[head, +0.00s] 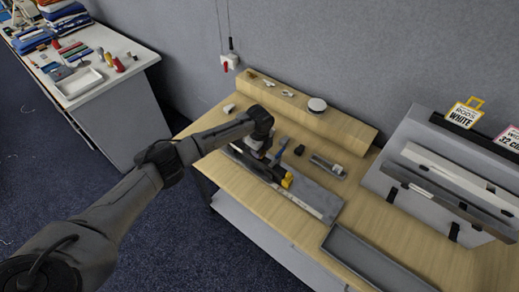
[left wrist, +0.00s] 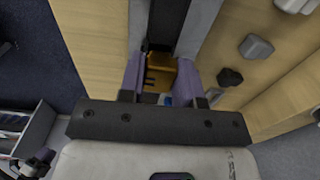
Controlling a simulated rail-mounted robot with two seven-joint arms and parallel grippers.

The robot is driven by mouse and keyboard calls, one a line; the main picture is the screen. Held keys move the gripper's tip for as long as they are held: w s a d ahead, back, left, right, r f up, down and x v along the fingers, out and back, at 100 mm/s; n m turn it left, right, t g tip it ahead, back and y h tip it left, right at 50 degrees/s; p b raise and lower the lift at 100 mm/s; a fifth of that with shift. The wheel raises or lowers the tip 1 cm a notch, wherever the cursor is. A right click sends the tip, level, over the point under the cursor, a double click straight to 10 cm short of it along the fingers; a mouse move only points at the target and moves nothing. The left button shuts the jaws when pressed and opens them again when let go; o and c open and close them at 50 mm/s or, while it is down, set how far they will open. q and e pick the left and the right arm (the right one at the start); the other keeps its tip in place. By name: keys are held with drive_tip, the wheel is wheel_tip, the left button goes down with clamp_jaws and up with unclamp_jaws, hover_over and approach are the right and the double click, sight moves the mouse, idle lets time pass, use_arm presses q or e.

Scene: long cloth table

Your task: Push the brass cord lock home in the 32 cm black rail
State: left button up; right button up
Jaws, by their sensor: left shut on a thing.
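The brass cord lock (left wrist: 159,75) is between the two fingers of my left gripper (left wrist: 160,84) in the left wrist view, and the gripper is shut on it. The black rail (left wrist: 168,22) runs away directly beyond the lock, whose far side is at the rail's near end. How deep it sits in the rail cannot be told. In the head view my left gripper (head: 260,152) is low over the far left part of the grey fixture (head: 313,196) on the bench, and its wrist hides the lock. My right gripper is not in view.
A yellow block (head: 287,181) stands on the fixture, with a small metal tray (head: 326,166) and dark knob (head: 299,150) behind. A long grey tray (head: 365,260) lies at the front. A raised wooden ledge (head: 335,124) bounds the back.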

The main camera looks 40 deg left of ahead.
use_arm(q)
drive_tip(key=shift+f+b, duration=0.65)
drive_tip(key=shift+f, duration=0.5)
drive_tip(key=o, duration=1)
drive_tip(key=shift+r, duration=0.15)
wheel_tip(320, 180, up, 14)
drive_tip(key=shift+f+b, duration=0.15)
drive_tip(key=shift+b, duration=0.25)
